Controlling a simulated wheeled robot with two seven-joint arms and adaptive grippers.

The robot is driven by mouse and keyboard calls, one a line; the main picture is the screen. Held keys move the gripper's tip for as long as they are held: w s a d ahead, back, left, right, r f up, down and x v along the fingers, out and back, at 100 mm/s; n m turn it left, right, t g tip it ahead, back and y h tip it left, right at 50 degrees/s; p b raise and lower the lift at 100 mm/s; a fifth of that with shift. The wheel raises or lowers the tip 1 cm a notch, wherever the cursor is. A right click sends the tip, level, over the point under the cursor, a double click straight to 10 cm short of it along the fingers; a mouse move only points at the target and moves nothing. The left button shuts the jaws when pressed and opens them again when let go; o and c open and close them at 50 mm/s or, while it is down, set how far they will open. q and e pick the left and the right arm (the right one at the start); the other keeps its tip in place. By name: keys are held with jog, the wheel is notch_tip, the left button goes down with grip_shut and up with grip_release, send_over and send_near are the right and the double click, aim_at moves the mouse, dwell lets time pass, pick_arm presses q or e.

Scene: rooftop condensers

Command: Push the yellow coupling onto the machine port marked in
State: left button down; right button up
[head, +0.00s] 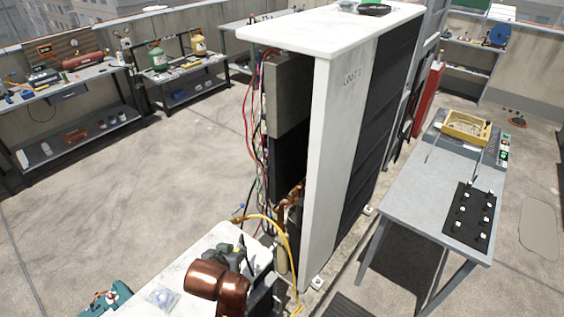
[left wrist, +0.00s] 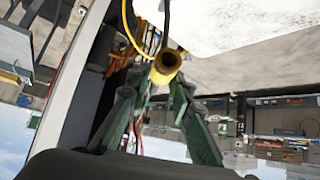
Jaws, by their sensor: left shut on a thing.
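My left gripper (head: 238,246) shows in the head view at the lower middle, beyond my copper-coloured arm links. In the left wrist view its green-sided fingers (left wrist: 162,88) are shut on the yellow coupling (left wrist: 167,64), a short tube whose round open end faces the camera. A yellow hose (head: 284,236) arcs from near the gripper down beside the machine. The white machine (head: 335,150) stands open on its left side, with brass and copper fittings (head: 291,197) low inside. The port marked in cannot be made out. The coupling looks apart from the fittings. My right gripper is not in view.
Wires (head: 262,130) hang along the machine's open side. A white surface (head: 185,262) lies beneath my left arm. A grey table (head: 420,190) with a black mat (head: 468,216) stands at right. Shelves (head: 75,95) stand at far left. The floor between is clear.

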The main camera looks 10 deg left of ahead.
pick_arm(q)
jog(key=d+r+m+g+h, duration=0.2)
jog(key=d+m+g+h, duration=0.3)
jog(key=d+m+h, duration=0.95)
jog(key=w+d+r+n+t+y, duration=0.2)
jog(key=d+r+n+t+y, duration=0.3)
jog(key=r+n+y, duration=0.6)
jog(key=shift+w+d+r+n+y, duration=0.2)
jog(key=shift+d+n+y, duration=0.6)
jog(key=shift+n+y, duration=0.85)
